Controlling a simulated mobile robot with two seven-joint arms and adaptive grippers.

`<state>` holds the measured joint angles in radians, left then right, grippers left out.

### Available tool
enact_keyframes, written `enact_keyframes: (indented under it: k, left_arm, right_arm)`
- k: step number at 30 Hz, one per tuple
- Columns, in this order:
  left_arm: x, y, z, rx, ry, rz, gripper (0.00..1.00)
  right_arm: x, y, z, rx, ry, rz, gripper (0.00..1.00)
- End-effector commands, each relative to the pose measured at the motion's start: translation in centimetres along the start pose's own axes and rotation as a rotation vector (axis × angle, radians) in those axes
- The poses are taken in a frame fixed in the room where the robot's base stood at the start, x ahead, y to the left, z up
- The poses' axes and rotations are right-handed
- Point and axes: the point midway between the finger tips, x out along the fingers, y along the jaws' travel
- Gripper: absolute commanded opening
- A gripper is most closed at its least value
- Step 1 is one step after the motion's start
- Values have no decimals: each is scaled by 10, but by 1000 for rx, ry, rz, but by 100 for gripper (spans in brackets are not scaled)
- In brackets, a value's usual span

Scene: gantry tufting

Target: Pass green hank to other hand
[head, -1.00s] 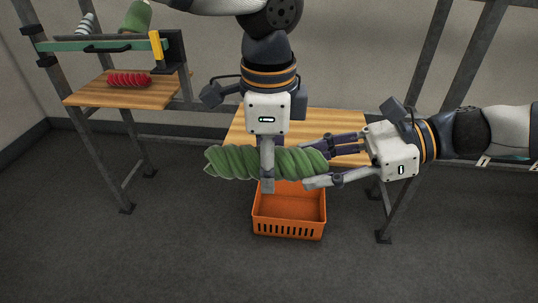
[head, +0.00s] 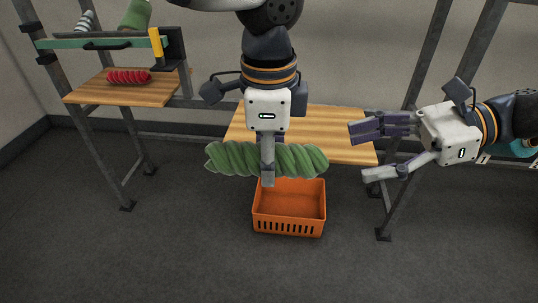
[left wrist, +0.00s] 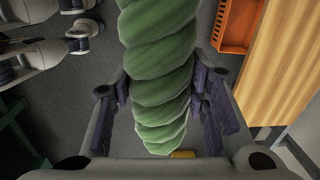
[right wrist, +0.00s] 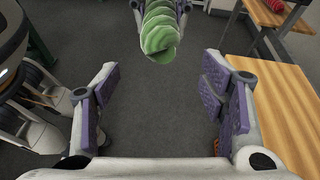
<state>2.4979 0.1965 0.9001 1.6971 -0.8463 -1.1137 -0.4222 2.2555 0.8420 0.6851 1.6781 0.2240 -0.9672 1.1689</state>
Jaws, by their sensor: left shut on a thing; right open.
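The green hank (head: 300,160) is a thick twisted roll lying level in the air at the middle of the head view. My left gripper (head: 268,172) comes down from above and is shut around its middle. In the left wrist view the hank (left wrist: 160,60) runs between the finger pads. My right gripper (head: 368,152) is open and empty to the right of the hank, with a gap between its fingertips and the hank's right end. In the right wrist view the hank's end (right wrist: 160,38) shows ahead, beyond the open fingers.
An orange basket (head: 290,205) stands on the floor below the hank and looks empty. A wooden table (head: 340,130) is behind. A red hank (head: 129,76) lies on a wooden shelf (head: 90,95) at left. Metal frame posts rise on both sides.

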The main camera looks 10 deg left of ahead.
Motion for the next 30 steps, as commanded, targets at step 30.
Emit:
enact_keyframes:
  k: [30]
  left_arm:
    - [0, 0, 0, 0, 0, 0, 12]
  right_arm:
    - [70, 276, -314, -728, 794, 661, 65]
